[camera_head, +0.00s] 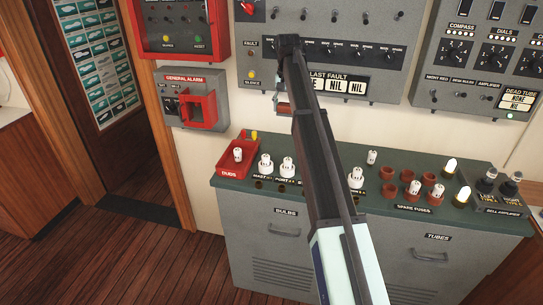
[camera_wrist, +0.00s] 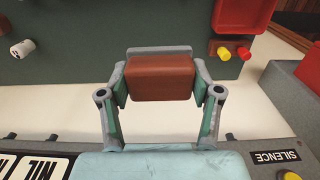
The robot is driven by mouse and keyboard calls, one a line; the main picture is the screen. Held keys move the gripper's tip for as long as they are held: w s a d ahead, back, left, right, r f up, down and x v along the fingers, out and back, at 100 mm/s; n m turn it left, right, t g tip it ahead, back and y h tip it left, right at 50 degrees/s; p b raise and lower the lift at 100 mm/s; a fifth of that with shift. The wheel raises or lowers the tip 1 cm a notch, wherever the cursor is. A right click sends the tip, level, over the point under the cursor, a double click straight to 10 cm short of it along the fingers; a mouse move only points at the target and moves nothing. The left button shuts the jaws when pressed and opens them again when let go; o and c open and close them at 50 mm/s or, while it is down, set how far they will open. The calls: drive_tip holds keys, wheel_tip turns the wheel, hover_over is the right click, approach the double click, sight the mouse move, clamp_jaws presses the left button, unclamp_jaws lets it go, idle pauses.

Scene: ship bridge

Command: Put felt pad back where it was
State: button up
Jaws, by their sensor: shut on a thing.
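A reddish-brown block, which I take to be the felt pad (camera_wrist: 160,78), sits between the two fingers of my gripper (camera_wrist: 160,88) in the wrist view. My gripper is shut on it, with a finger at each side. In the head view the brown block (camera_head: 284,108) shows small beside my dark arm, with my gripper (camera_head: 284,101) mostly hidden behind the arm. It is held in the air in front of the wall panel, above the green counter (camera_head: 330,170). Its fine surface is not clear. No empty spot for it is clearly marked.
The red DUDS tray (camera_head: 228,171) stands at the counter's left end. White fuses (camera_head: 287,163) and brown sockets (camera_head: 413,187) stand along the counter. The fault panel (camera_head: 380,40) is close behind my gripper. A grey alarm box (camera_head: 180,82) with a red frame juts from the wall at left.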

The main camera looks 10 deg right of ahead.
sight(282, 153)
drive_tip(key=w+f+p, duration=0.1)
drive_tip(key=f, duration=0.5)
drive_tip(key=w+f+p, duration=0.1)
drive_tip(key=f+p, duration=0.1)
drive_tip(key=f, duration=0.5)
drive_tip(key=w+f+p, duration=0.2)
drive_tip(key=f, duration=0.5)
drive_tip(key=shift+f, duration=0.25)
drive_tip(key=o, duration=1)
drive_tip(key=shift+r, duration=0.1)
wheel_tip(282, 153, up, 12)
drive_tip(key=b, duration=0.3)
drive_tip(key=shift+r, duration=0.15)
